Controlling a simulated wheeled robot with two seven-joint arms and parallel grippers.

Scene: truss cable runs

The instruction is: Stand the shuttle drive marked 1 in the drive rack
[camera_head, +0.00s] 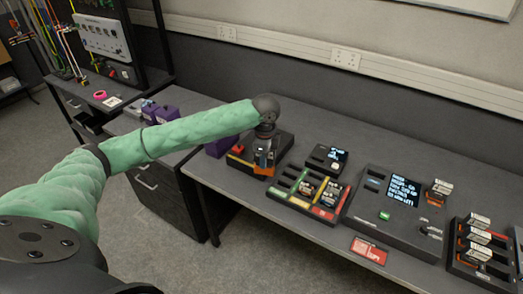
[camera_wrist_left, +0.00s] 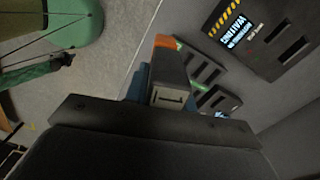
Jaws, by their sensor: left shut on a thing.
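My left gripper (camera_head: 265,158) is shut on a dark drive with an orange end, above the dark unit at the back of the bench. The held drive (camera_wrist_left: 170,80) shows in the left wrist view between blue-grey fingers; its pale end label carries a dark mark that looks like a sideways 1. A black rack (camera_head: 455,262) at the right front holds several drives with white labels; I cannot tell for certain that it is the drive rack. A slotted tray (camera_head: 284,192) with green, yellow and red strips holds a few drives. My right gripper is out of view.
A large console (camera_head: 365,213) with a lit text screen stands between tray and rack. A small dark unit with a screen (camera_head: 338,155) sits behind the tray. A red card (camera_head: 369,250) lies at the front edge. Purple boxes (camera_head: 163,115) stand at the left.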

